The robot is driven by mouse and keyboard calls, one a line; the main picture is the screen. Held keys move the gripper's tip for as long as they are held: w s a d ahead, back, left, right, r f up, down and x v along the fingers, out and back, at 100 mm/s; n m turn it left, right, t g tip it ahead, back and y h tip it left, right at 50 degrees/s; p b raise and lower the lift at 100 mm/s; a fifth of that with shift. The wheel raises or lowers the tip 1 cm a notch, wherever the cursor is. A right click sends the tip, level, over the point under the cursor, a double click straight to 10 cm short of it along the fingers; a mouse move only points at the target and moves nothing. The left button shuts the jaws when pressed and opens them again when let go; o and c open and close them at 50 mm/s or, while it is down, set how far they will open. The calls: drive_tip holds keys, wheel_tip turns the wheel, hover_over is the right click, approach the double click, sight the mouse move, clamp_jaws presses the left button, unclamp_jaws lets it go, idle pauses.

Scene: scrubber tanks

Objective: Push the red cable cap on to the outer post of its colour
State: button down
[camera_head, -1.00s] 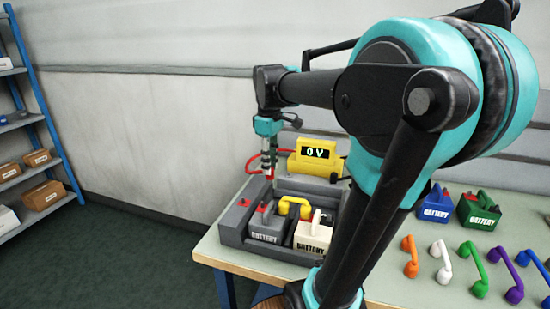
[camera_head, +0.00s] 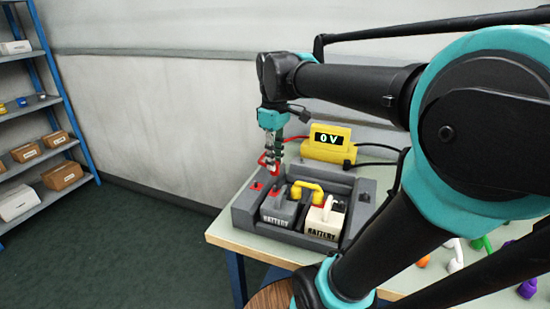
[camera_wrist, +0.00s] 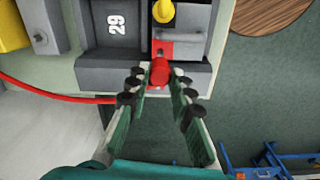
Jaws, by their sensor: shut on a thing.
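The red cable cap (camera_wrist: 160,72) is held between the fingertips of my gripper (camera_wrist: 158,88), which is shut on it. In the head view my gripper (camera_head: 271,158) hangs at the back left of the grey tray (camera_head: 243,215), with the red cable cap (camera_head: 265,160) at its tip. A red post (camera_head: 257,186) stands on the tray's left part, lower in the picture than the cap and apart from it. In the wrist view a red piece (camera_wrist: 163,48) lies just beyond the cap; whether they touch cannot be told.
A grey battery (camera_head: 277,210) and a white battery (camera_head: 322,223) sit in the tray, with a yellow link (camera_head: 306,188) at their tops. A yellow meter (camera_head: 327,144) reading 0 V stands behind. The red cable (camera_wrist: 60,96) trails left in the wrist view.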

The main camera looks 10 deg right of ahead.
sight(275, 175)
drive_tip(key=shift+f, duration=2.2)
drive_tip(key=shift+f, duration=0.7)
drive_tip(key=shift+f, duration=0.25)
drive_tip(key=c, duration=1.3)
unclamp_jaws()
drive_tip(key=shift+o, duration=0.4)
drive_tip(key=o, duration=0.4)
drive_tip(key=shift+o, duration=0.2)
drive_tip(key=shift+r, duration=0.1)
drive_tip(key=shift+r, duration=4.2)
